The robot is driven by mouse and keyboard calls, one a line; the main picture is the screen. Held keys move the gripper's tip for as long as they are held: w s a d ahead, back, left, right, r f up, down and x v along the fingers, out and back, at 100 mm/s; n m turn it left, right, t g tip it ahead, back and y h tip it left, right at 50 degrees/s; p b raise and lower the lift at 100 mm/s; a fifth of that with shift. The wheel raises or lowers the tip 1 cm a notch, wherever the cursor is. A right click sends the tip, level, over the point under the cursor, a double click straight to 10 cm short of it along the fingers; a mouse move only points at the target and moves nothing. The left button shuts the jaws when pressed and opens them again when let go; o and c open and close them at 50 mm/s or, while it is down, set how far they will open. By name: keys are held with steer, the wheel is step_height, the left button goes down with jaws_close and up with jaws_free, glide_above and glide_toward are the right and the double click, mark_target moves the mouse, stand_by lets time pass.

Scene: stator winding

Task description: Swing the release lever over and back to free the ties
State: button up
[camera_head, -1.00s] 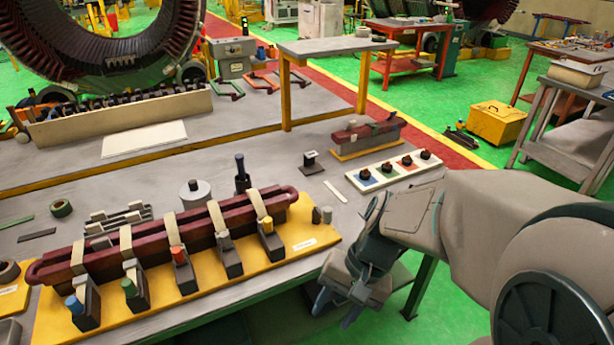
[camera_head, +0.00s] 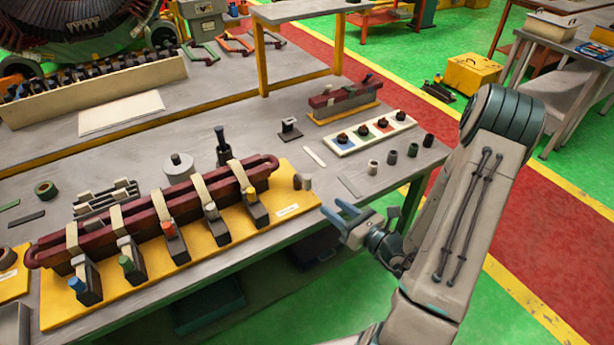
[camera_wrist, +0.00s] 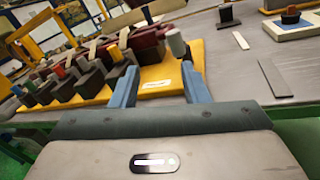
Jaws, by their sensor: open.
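A dark red coil (camera_head: 180,205) lies along a yellow board (camera_head: 300,196), with several beige ties (camera_head: 115,220) across it. A row of dark blocks with coloured caps, such as the red-capped block (camera_head: 174,243), stands along the board's front. A short grey post (camera_head: 304,181) is at the board's right end; it also shows in the wrist view (camera_wrist: 176,43). I cannot tell which part is the release lever. My gripper (camera_head: 340,211) is open and empty, its blue fingers pointing left toward the board's right end. In the wrist view the fingers (camera_wrist: 158,75) are apart, near the post.
A tray with several dark knobs (camera_head: 345,149) and several small cylinders (camera_head: 392,157) stand to the right on the bench. A dark upright tool (camera_head: 222,145) and a grey round weight (camera_head: 178,166) stand behind the coil.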

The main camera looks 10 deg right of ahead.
mark_target(309, 183)
steer(key=shift+m+t+h, duration=0.3)
steer(key=shift+m+h, duration=0.2)
steer(key=shift+m, duration=0.1)
steer(key=x, duration=0.9)
steer(key=d+b+x, duration=0.1)
steer(key=x, duration=0.3)
steer(key=shift+w+f, duration=0.4)
steer(key=shift+w, duration=0.05)
jaws_close()
